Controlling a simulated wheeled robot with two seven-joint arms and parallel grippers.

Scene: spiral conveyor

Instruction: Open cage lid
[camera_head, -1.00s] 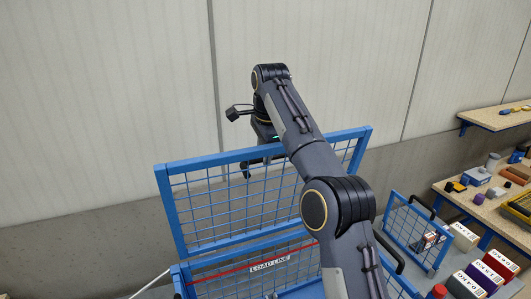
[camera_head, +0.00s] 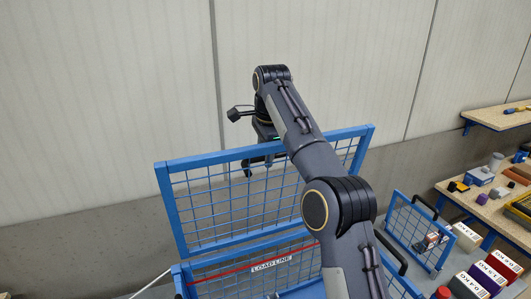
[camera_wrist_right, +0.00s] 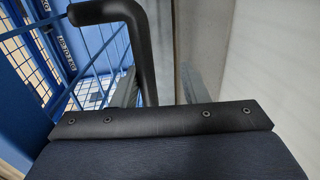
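The cage lid (camera_head: 202,161), a blue frame with wire mesh, stands raised and nearly upright behind the blue cage (camera_head: 181,277) in the head view. My right arm reaches over it from the front. My right gripper (camera_head: 258,165) is at the lid's top edge, partly hidden behind the frame and mesh. Its dark fingertips appear apart. In the right wrist view a black bar handle (camera_wrist_right: 108,11) bends down close to the gripper, with blue mesh to its left. Whether a finger touches the handle is unclear. My left gripper is not in view.
A label reading LOAD LINE (camera_head: 271,264) is on the red line across the cage. A smaller blue mesh panel (camera_head: 389,214) with black handles stands to the right. Beyond it are several boxes (camera_head: 502,265) and a workbench (camera_head: 458,199) with loose items. A pale wall is behind the lid.

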